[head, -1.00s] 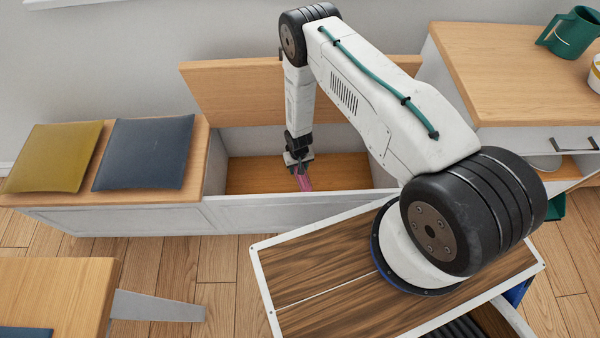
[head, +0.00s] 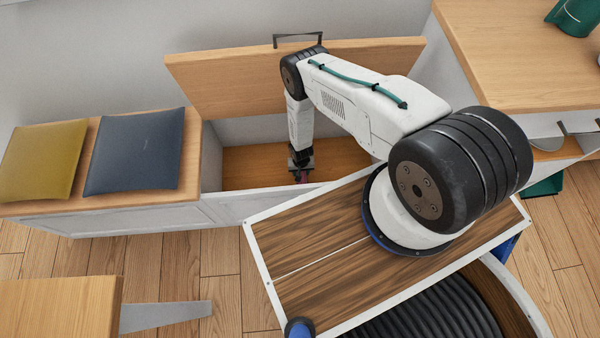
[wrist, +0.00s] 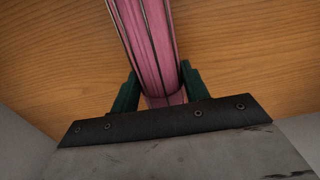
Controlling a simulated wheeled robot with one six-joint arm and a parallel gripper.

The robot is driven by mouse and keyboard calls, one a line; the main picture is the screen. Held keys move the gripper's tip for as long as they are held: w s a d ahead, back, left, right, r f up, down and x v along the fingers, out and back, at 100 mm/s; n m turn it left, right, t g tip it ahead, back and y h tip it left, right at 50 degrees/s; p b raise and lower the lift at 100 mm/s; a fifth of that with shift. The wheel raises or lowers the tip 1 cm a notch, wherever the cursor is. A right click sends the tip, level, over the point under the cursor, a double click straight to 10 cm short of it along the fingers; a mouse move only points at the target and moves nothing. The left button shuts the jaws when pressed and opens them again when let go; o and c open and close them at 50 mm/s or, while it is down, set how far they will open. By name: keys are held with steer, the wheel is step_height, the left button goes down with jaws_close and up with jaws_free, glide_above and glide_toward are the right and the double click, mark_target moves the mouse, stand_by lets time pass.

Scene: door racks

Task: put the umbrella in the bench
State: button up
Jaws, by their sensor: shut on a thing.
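The umbrella is pink with dark stripes and fills the upper middle of the wrist view (wrist: 154,45). In the head view only a small pink part of the umbrella (head: 302,177) shows below my gripper (head: 301,170). In the wrist view my gripper (wrist: 157,92) is shut on the umbrella, with a green finger on each side of it. The bench (head: 210,160) has its wooden lid (head: 225,85) raised against the wall. My gripper and the umbrella are inside the open compartment, over its wooden floor (head: 245,170). Whether the umbrella touches the floor I cannot tell.
A yellow cushion (head: 42,160) and a blue-grey cushion (head: 136,150) lie on the bench's closed left part. A wooden-topped cabinet (head: 520,50) with a green mug (head: 575,17) stands at the right. A wooden table (head: 60,305) is at the lower left.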

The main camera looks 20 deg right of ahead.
steer(key=shift+f, duration=0.6)
steer(key=shift+a+f, duration=0.1)
steer(key=shift+f, duration=0.05)
steer(key=o, duration=1.3)
step_height(320, 180, up, 12)
steer(key=shift+r, duration=0.2)
